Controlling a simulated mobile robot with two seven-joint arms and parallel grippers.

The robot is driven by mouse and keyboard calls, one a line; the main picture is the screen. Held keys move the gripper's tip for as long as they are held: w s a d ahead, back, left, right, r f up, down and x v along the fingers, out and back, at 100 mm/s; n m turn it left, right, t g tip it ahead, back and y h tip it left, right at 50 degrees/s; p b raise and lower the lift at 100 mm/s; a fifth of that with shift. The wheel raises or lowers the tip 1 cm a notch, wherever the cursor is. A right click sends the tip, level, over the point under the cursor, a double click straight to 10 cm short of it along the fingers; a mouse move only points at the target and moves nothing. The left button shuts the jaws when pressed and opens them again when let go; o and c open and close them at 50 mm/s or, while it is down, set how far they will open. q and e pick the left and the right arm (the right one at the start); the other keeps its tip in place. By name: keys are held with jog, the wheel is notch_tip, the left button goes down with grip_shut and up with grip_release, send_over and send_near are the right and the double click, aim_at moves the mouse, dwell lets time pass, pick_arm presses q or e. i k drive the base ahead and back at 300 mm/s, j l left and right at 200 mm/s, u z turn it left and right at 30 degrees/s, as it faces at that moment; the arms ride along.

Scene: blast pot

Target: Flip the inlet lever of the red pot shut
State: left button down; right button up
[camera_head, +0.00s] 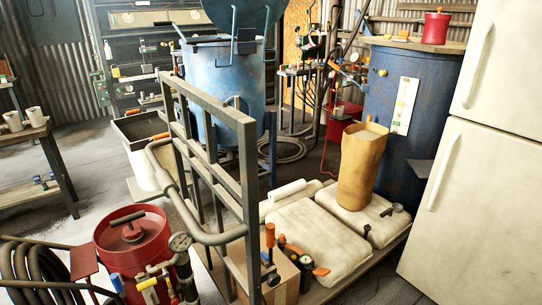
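The pot's lower part is cut off by the picture edge. Neither of my grippers is in view.
A grey metal rail frame (250,190) stands right beside the red pot. Coiled black hose (35,272) lies to its left. A pallet with pale sacks (318,238) and a brown paper bag (361,165) is to the right, before a white fridge (480,190).

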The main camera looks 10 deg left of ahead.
aim_at(143, 286)
jog(key=u, duration=1.4)
